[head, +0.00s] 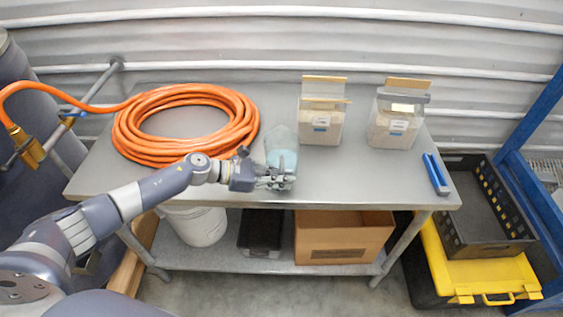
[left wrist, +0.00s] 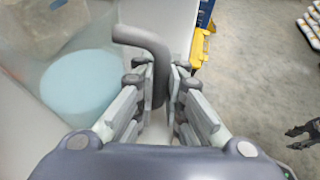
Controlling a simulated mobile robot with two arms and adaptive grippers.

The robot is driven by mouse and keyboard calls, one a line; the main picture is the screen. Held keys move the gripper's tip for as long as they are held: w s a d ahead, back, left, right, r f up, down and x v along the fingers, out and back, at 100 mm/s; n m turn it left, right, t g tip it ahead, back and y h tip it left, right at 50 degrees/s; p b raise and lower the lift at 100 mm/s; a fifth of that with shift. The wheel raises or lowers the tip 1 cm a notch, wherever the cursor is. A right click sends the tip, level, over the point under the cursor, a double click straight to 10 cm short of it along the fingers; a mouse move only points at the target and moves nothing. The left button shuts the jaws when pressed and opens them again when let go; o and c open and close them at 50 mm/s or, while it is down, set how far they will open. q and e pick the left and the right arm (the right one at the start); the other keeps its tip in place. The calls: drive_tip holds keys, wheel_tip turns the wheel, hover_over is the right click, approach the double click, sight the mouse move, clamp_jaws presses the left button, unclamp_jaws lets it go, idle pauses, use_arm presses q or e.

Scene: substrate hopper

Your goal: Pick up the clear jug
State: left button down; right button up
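The clear jug (head: 283,146) stands on the grey table, see-through with a pale blue disc of colour inside. In the left wrist view the jug (left wrist: 84,84) fills the left side, and its dark grey handle (left wrist: 158,60) reaches between my fingers. My left gripper (head: 276,180) is at the jug's front side; in the left wrist view the gripper (left wrist: 161,88) has its fingers close against both sides of the handle. My right gripper (left wrist: 297,136) shows small at the right edge of the left wrist view, its dark fingers apart and empty.
A coiled orange hose (head: 186,125) lies left of the jug. Two clear-walled hoppers (head: 321,125) (head: 394,129) with tan contents stand behind and to the right. A blue object (head: 436,174) lies near the table's right edge. The front right tabletop (head: 360,185) is clear.

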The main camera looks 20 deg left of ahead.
sight(282, 168)
use_arm(q)
drive_tip(key=shift+w+r, duration=0.1)
drive_tip(key=shift+r, duration=0.05)
drive_tip(key=shift+r+b, duration=0.3)
drive_tip(key=shift+r, duration=0.2)
wheel_tip(282, 168, up, 2)
drive_tip(key=shift+r+b, duration=0.15)
drive_tip(key=shift+b, duration=0.45)
drive_tip(key=s+d, duration=0.4)
drive_tip(key=s, duration=0.3)
drive_tip(key=s+d+r+p, duration=0.1)
drive_tip(key=s+d, duration=0.3)
drive_tip(key=s, duration=0.3)
drive_tip(key=shift+r, duration=0.3)
use_arm(e)
drive_tip(key=shift+d+f, duration=0.2)
drive_tip(key=shift+d, duration=0.1)
use_arm(q)
drive_tip(key=shift+w+d, duration=0.1)
